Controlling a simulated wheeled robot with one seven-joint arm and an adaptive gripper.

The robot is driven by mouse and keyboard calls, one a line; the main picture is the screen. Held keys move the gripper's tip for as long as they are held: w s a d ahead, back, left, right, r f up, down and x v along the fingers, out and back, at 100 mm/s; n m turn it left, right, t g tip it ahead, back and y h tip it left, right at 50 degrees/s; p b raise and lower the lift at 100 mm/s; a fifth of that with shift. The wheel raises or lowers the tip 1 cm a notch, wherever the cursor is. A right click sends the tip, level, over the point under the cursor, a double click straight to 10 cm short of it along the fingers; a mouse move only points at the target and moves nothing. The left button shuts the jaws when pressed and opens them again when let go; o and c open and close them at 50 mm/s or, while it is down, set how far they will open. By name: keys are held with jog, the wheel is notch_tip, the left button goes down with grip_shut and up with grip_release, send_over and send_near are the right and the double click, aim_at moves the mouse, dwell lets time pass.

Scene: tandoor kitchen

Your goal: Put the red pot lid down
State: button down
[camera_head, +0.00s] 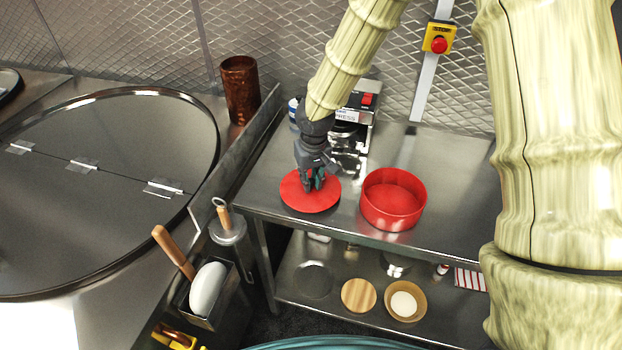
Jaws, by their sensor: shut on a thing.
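The red pot lid (325,201) is a flat red disc at the left front of the steel table (448,208), just left of the pot. My gripper (315,184) points down over the middle of the lid and is shut on it, with the fingers hiding the part they hold. I cannot tell whether the lid touches the tabletop or is slightly above it. The open red pot (394,199) stands upright on the table to the right of the lid, empty and apart from it.
A press machine (352,128) stands behind my gripper, with a blue-and-white can (294,109) beside it. A brown cup (240,90) stands behind the metal divider at left. The tabletop right of the pot is clear. A lower shelf holds a wooden disc (358,295) and bowl (405,301).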

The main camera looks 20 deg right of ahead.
aim_at(313, 192)
jog(key=shift+f, duration=0.6)
jog(key=shift+f, duration=0.2)
jog(key=c, duration=1.4)
grip_release()
jog(key=shift+o, duration=0.2)
jog(key=shift+r, duration=0.1)
notch_tip(313, 192, up, 12)
jog(key=s+b, duration=0.1)
jog(key=b, duration=0.1)
jog(key=shift+s, duration=0.25)
